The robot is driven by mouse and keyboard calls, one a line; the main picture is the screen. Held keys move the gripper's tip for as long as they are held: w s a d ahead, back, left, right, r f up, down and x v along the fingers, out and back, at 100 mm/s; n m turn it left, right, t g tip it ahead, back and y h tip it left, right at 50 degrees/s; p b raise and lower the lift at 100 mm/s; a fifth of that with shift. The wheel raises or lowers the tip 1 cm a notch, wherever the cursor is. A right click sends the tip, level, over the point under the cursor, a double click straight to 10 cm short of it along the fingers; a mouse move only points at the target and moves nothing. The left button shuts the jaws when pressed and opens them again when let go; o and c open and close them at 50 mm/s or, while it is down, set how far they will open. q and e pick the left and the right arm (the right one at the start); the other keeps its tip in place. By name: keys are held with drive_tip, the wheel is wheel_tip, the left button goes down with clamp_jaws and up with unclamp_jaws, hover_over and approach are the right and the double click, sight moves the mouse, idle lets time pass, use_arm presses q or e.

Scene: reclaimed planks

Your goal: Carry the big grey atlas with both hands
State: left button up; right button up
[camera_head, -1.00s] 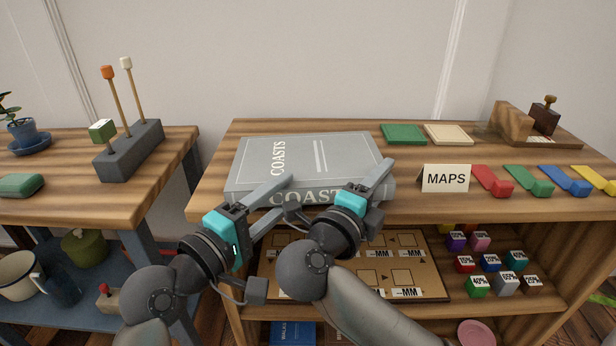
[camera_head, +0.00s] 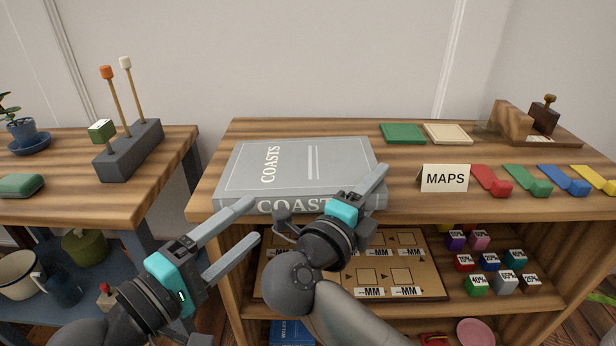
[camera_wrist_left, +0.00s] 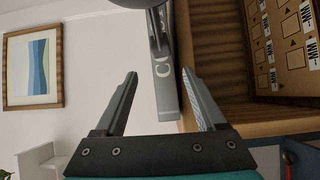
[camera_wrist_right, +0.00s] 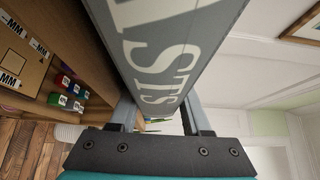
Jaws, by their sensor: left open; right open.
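The big grey atlas (camera_head: 332,182) lies flat on the wooden desktop, its lettered spine along the front edge. My left gripper (camera_head: 254,221) is open and empty, in front of the desk edge and below the spine's left part. In the left wrist view the atlas (camera_wrist_left: 166,100) shows beyond and between its fingers. My right gripper (camera_head: 380,193) is open at the atlas's front right corner, one finger above the cover and the other lower. In the right wrist view the spine (camera_wrist_right: 165,60) reaches down between its fingers; contact cannot be told.
A MAPS card (camera_head: 445,178) stands right of the atlas, beside several coloured pieces. Green (camera_head: 403,134) and cream (camera_head: 449,134) flat pieces lie behind. Below is a shelf with a brown board (camera_head: 425,265). A gap separates the left table (camera_head: 60,208) from the desk.

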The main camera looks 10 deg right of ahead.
drive_tip(key=v, duration=0.5)
drive_tip(key=shift+a+f, duration=0.15)
drive_tip(key=shift+f, duration=0.15)
drive_tip(key=shift+s+a, duration=0.1)
